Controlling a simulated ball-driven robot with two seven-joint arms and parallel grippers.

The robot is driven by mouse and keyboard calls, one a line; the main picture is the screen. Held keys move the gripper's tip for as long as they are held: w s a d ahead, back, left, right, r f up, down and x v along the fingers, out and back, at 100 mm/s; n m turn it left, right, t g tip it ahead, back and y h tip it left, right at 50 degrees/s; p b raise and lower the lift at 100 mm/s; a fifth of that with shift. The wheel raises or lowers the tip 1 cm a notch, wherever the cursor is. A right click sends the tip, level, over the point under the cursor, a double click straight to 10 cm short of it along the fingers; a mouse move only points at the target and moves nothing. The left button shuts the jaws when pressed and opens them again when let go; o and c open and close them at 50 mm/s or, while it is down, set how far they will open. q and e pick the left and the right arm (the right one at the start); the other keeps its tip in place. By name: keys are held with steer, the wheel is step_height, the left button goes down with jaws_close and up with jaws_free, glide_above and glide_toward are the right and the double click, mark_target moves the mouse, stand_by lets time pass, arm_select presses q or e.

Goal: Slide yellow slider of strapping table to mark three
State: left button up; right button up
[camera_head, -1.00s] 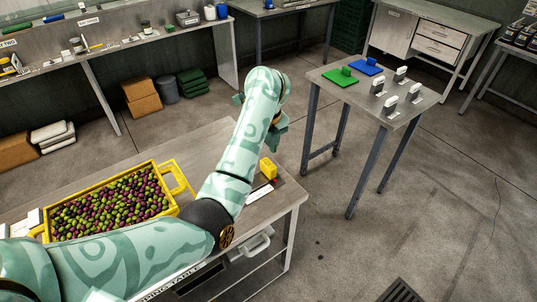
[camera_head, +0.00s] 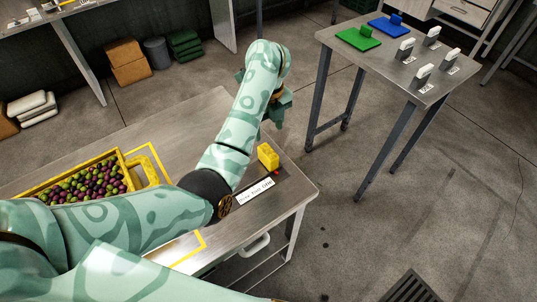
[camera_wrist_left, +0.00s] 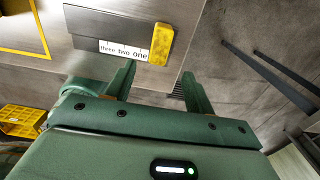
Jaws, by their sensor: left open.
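The yellow slider (camera_head: 268,156) stands upright near the right end of the strapping table (camera_head: 200,122). The wrist view also shows the slider (camera_wrist_left: 161,44), beside the "one" end of a white label (camera_wrist_left: 124,50) reading "three two one". In the head view the label (camera_head: 255,191) lies in front of the slider. My left gripper (camera_wrist_left: 160,80) is open and empty, its fingers apart and short of the slider in the wrist view. In the head view my left gripper (camera_head: 279,107) is partly hidden by its own wrist. My right gripper is not in view.
A yellow crate of olives (camera_head: 70,169) stands on the table at left, partly behind my arm. Yellow outlines mark the tabletop. A separate table (camera_head: 391,75) at the back right bears green and blue plates and several white-tagged blocks. Floor separates the two tables.

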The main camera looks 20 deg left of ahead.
mark_target(268, 151)
arm_select(q)
step_height(268, 151, down, 12)
steer(key=b, duration=0.4)
steer(key=shift+w+f+b, duration=0.1)
steer(key=shift+f+b, duration=0.05)
steer(key=shift+b, duration=0.25)
